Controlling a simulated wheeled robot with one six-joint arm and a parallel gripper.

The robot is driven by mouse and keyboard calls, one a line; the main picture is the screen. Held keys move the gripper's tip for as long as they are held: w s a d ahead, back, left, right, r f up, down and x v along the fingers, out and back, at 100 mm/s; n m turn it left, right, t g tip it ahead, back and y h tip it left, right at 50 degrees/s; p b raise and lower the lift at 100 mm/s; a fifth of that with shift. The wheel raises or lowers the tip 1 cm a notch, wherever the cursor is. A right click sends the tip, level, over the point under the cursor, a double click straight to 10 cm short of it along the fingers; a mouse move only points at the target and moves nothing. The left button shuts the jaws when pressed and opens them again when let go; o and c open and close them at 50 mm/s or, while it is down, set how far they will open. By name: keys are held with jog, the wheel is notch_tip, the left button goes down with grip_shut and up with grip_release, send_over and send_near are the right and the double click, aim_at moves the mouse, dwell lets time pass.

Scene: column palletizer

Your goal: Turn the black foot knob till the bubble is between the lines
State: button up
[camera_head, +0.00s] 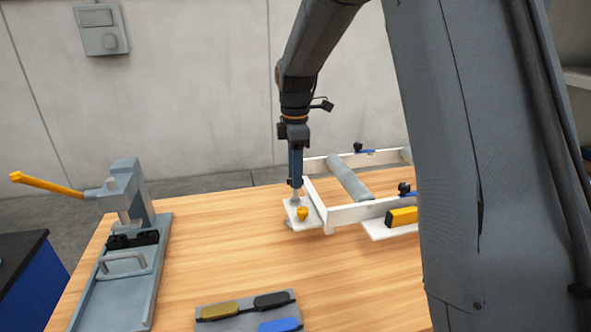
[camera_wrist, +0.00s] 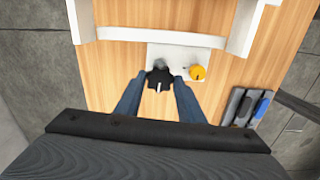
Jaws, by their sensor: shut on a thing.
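In the wrist view my gripper (camera_wrist: 159,88) has its two blue fingers closed on the black foot knob (camera_wrist: 159,77), which has a white mark on it. In the head view my gripper (camera_head: 296,186) points straight down at the near-left corner of the white roller frame (camera_head: 350,213), and the knob is hidden there. The knob sits on a white plate (camera_head: 293,222) beside a yellow knob (camera_head: 302,213), also seen in the wrist view (camera_wrist: 198,73). A yellow level (camera_head: 402,216) rests by the frame's near rail, partly behind my arm. Its bubble and lines cannot be made out.
A grey press (camera_head: 128,260) with a yellow lever stands at the left of the wooden table. A grey holder (camera_head: 222,322) with yellow, black and blue handled pieces lies at the near edge. The table between them is clear.

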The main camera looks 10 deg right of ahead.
jog(key=shift+n, duration=0.7)
jog(key=o, duration=1)
jog(key=shift+o, duration=0.2)
jog(key=shift+r+b, duration=0.75)
jog(key=shift+r, duration=3.2)
